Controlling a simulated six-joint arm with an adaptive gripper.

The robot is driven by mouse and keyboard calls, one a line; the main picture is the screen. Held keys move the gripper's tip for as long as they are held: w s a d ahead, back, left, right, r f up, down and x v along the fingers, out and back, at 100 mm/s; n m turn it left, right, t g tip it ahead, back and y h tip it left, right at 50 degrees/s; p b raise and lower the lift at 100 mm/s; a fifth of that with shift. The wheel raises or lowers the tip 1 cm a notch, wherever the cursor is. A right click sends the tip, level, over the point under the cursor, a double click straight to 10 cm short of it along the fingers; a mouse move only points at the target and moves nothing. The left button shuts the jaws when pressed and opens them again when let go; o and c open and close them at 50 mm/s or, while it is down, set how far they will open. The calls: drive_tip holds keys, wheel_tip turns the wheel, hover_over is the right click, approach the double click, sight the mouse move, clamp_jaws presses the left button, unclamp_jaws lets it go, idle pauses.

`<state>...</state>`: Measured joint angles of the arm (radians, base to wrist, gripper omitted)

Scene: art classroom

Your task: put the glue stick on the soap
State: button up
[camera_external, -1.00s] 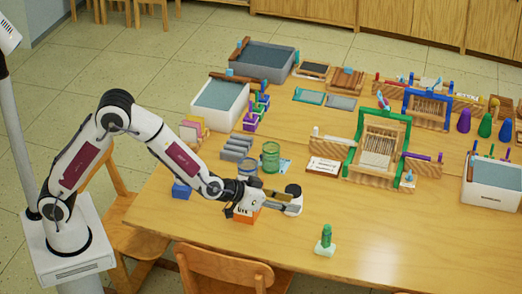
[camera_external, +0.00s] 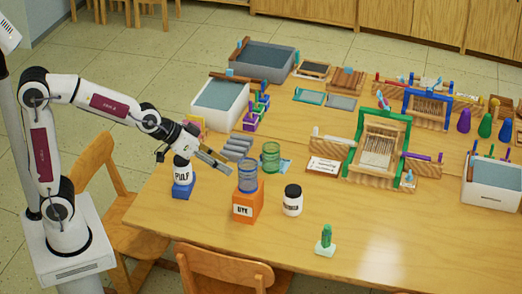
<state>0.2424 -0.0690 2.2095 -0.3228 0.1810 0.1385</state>
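A small upright green piece (camera_external: 326,235), which looks like the glue stick, stands on a pale block (camera_external: 325,251), which looks like the soap, near the table's front edge. Both are too small to name for sure. My gripper (camera_external: 222,169) is well to their left and higher, above the table between the white PULP bottle and the clear blue jar. It points down to the right. I see nothing clearly held in it, and the gap between its fingers is too small to make out.
The white PULP bottle (camera_external: 182,173) is over a blue block (camera_external: 183,189). The clear blue jar (camera_external: 247,178) stands on an orange box (camera_external: 246,206). A black-lidded jar (camera_external: 292,203) and a green jar (camera_external: 271,156) stand nearby. The front right table (camera_external: 410,240) is clear.

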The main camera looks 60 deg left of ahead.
drive_tip(key=s+a+g+y, duration=0.1)
drive_tip(key=s+a, duration=0.3)
drive_tip(key=s, duration=0.5)
drive_tip(key=s+a+g+y, duration=0.1)
drive_tip(key=s+a, duration=0.4)
drive_tip(key=s, duration=0.4)
drive_tip(key=s+a+f+n+g+y, duration=0.1)
drive_tip(key=s+a, duration=0.3)
drive_tip(key=s, duration=0.5)
drive_tip(key=shift+a+g, duration=0.3)
drive_tip(key=shift+a, duration=0.05)
